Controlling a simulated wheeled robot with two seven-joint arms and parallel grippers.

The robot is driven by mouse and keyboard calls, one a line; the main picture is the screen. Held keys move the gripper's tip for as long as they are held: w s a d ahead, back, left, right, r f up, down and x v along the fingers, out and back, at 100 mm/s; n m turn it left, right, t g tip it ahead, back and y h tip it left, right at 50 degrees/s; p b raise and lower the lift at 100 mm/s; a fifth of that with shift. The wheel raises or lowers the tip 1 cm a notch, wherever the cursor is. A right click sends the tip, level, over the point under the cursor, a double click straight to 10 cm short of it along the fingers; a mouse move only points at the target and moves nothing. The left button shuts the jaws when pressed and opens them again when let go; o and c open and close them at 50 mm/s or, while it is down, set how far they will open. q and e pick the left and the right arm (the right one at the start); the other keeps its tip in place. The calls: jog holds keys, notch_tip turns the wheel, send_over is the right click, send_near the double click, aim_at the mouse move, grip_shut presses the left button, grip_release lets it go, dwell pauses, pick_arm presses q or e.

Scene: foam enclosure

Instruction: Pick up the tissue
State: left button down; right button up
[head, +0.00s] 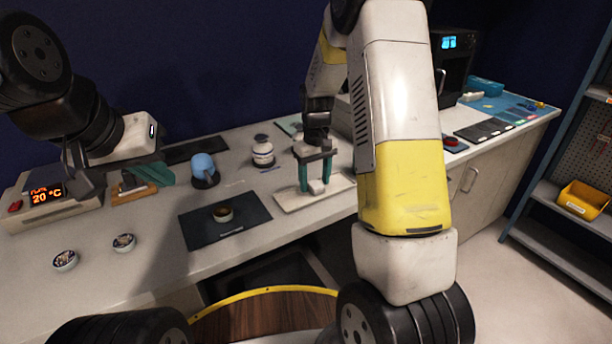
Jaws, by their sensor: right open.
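A small white piece that looks like the tissue (317,187) lies on a pale flat tray (291,203) on the counter. My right gripper (317,188) points down over the tray, with its two teal fingers apart. The white piece shows between the fingertips; I cannot tell whether they touch it. My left gripper (150,180) is at the left, beside the temperature unit, with its teal fingers seen at a slant; their gap is not clear.
A blue round object (203,168) and a white jar (263,152) stand behind. Two small tins (65,260) sit front left. A temperature unit (50,200) stands at far left.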

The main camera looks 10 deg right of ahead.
aim_at(315, 185)
grip_shut()
jog(key=shift+r, duration=0.1)
jog(key=shift+r, duration=0.55)
jog(key=shift+s+a+r, duration=0.1)
jog(key=shift+s+r, duration=0.15)
jog(key=shift+r, duration=0.4)
jog(key=shift+s+a+r, duration=0.1)
jog(key=shift+s+r, duration=0.15)
jog(key=shift+r, duration=0.35)
jog(key=s+a+r, duration=0.1)
jog(key=s+a, duration=0.2)
jog(key=s, duration=1.1)
jog(key=shift+s+r, duration=0.15)
jog(key=shift+s, duration=0.2)
